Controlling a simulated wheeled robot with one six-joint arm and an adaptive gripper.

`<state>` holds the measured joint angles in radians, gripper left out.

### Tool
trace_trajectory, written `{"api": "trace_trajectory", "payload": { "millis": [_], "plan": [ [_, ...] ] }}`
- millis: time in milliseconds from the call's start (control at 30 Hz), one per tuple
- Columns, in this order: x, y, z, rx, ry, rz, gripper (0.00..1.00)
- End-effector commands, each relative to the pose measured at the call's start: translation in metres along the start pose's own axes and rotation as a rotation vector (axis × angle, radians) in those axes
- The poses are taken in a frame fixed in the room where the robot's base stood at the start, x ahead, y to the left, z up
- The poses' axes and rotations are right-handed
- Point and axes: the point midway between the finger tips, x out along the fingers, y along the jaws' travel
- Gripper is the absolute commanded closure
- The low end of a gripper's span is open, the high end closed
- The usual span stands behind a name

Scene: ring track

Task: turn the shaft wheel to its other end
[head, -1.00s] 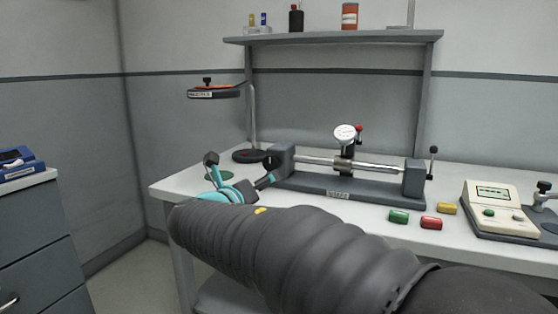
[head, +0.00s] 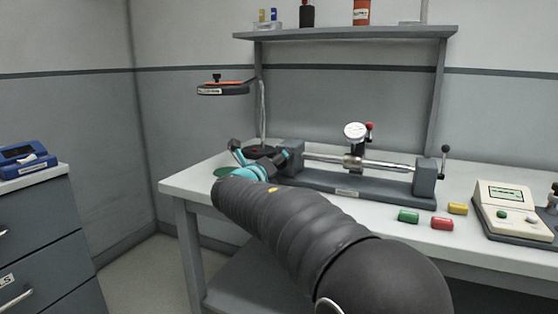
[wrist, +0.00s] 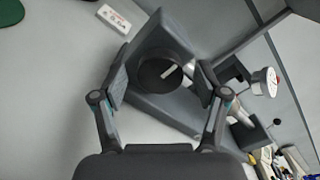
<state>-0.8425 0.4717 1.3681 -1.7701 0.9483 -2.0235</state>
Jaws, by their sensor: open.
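The shaft wheel (wrist: 160,73) is a dark round knob with a white mark on its face, in the middle of the wrist view. It is at the end of a grey block (head: 290,153) at the left of the shaft fixture. In the head view my gripper hides the wheel. My gripper (wrist: 160,82) is open, with one finger on each side of the wheel; contact cannot be told. In the head view my gripper (head: 262,161) is at the fixture's left end.
Green (head: 408,216), red (head: 442,223) and yellow (head: 457,208) blocks lie in front of the fixture. A beige meter (head: 505,204) stands at right. A round-headed lamp stand (head: 262,115) rises behind my gripper. A shelf (head: 345,34) spans above.

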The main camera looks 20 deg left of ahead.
Motion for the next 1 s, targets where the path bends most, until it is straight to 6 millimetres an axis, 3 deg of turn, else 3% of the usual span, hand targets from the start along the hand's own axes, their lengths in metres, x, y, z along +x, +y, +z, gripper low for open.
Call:
{"api": "trace_trajectory", "payload": {
  "millis": [200,467,700,1000],
  "plan": [
    [0.013,0.0,0.0,0.001,0.0,0.0,0.27],
    [0.0138,0.0,-0.0001,0.001,0.0,0.0,0.27],
    [0.0137,0.0,-0.0001,0.001,0.0,0.001,0.84],
    [0.0136,0.0002,-0.0004,0.019,-0.001,0.0,0.87]
  ]
}}
